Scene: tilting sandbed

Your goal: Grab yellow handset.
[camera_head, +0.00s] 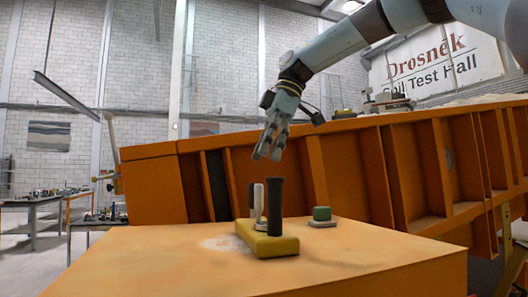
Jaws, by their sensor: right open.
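The yellow handset (280,246) shows as a yellow block lying on the orange stand top. A dark upright cylinder (275,208) and a thin pale upright piece (258,203) rise at it; I cannot tell how they join it. My right gripper (267,154) hangs above the handset, pointing down, apart from it. Its fingers are open with nothing between them. My left gripper is not in view.
A small green block (322,213) on a grey plate sits on the stand right of the handset. The orange stand top (150,262) is otherwise mostly clear. A large tilted orange ribbed sandbed (155,190) rises behind. Tables (34,202) stand far left.

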